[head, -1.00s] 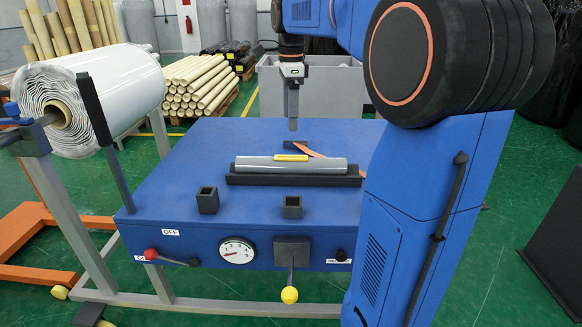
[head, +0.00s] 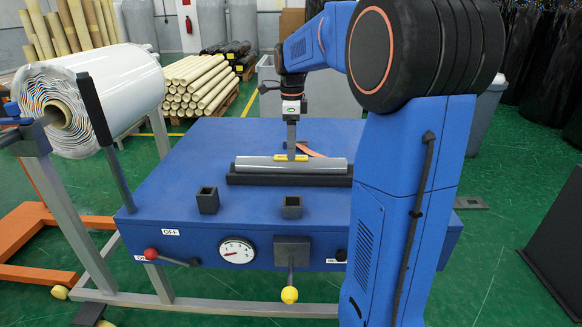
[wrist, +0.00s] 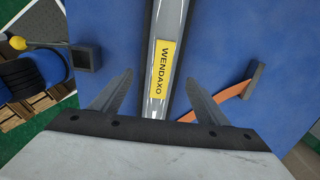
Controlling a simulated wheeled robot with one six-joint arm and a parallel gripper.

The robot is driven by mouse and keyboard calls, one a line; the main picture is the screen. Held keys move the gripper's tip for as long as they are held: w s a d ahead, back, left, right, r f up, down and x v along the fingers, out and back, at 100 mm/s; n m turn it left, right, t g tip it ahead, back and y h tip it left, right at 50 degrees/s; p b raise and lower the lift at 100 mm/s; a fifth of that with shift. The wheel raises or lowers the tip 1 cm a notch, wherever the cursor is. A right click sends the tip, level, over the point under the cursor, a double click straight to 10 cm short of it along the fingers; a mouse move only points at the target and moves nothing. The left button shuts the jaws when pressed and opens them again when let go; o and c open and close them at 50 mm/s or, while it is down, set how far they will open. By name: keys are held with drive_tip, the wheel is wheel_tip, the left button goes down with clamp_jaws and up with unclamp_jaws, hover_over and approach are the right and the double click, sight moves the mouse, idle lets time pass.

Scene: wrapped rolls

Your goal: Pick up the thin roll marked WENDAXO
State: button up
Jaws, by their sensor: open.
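The thin grey roll (head: 255,163) lies lengthwise in a black cradle (head: 262,180) on the blue table. Its yellow label reads WENDAXO in the wrist view (wrist: 161,68). My gripper (head: 291,155) points down over the middle of the roll, at the label. In the wrist view my gripper (wrist: 160,76) is open, one finger on each side of the roll, with nothing held. I cannot tell whether the fingertips touch the roll or cradle.
An orange strap (head: 312,151) lies behind the roll. Two small black square sockets (head: 208,201) (head: 292,207) stand near the table's front edge. A big white roll (head: 105,90) hangs at the left. The table's left part is clear.

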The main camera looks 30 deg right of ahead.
sight(291, 166)
drive_tip(key=shift+w+f, duration=0.15)
drive_tip(key=shift+f, duration=2.85)
drive_tip(key=c, duration=1.6)
drive_tip(key=shift+r, duration=0.15)
